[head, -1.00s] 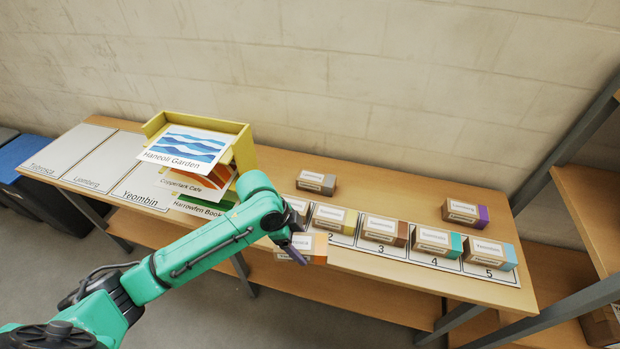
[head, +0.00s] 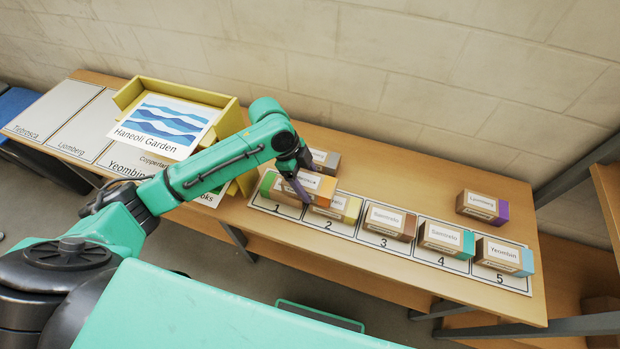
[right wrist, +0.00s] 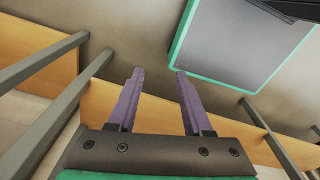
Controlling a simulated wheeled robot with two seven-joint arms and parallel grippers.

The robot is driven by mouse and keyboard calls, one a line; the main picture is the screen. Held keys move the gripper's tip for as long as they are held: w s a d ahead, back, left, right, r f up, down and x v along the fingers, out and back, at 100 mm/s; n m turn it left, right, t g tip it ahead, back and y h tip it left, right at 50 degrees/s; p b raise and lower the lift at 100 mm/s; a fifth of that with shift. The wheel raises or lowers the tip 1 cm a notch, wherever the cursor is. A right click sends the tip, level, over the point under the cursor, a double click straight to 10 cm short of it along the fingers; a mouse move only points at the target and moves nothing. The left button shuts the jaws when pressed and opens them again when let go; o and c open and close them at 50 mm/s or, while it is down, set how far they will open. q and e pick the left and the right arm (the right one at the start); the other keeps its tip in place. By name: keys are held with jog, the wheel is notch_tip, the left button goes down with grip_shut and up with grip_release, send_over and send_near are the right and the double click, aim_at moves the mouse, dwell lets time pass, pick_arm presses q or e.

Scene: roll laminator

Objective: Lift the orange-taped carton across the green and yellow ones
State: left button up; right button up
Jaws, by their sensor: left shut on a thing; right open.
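My left gripper (head: 297,184) is shut on the orange-taped carton (head: 317,184) and holds it raised over slots 1 and 2 of the numbered strip. In the head view this carton overlaps the green-taped carton (head: 268,184) at slot 1 and the yellow-taped carton (head: 350,210) at slot 2. The gripper hides part of the green-taped one. I cannot tell whether the held carton touches either. My right gripper (right wrist: 155,78) is open and empty in the right wrist view, apart from the cartons.
Brown-taped (head: 390,221), teal-taped (head: 446,238) and light-blue-taped (head: 503,256) cartons stand at slots 3, 4 and 5. Behind the strip are a purple-taped carton (head: 482,206) and a grey one (head: 325,161). A yellow sign rack (head: 231,118) stands left. Bare table (head: 410,185) lies behind the strip.

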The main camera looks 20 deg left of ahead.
pick_arm(q)
jog(key=shift+w+f+b, duration=0.15)
jog(key=shift+f+b, duration=0.15)
jog(key=shift+f, duration=0.4)
jog(key=shift+w+f, duration=0.15)
jog(key=shift+w, duration=0.15)
pick_arm(e)
jog(key=shift+w+f, duration=0.75)
jog(key=shift+w, duration=0.25)
pick_arm(q)
jog(key=shift+f, duration=0.1)
jog(key=o, duration=1.4)
jog(key=shift+f, duration=0.1)
jog(key=b+v, duration=0.1)
jog(key=v, duration=0.6)
jog(key=shift+a+r, duration=0.2)
jog(key=shift+r, duration=0.05)
pick_arm(e)
jog(key=shift+s+d+f, duration=0.2)
jog(key=shift+s+f, duration=0.05)
jog(key=shift+f, duration=0.4)
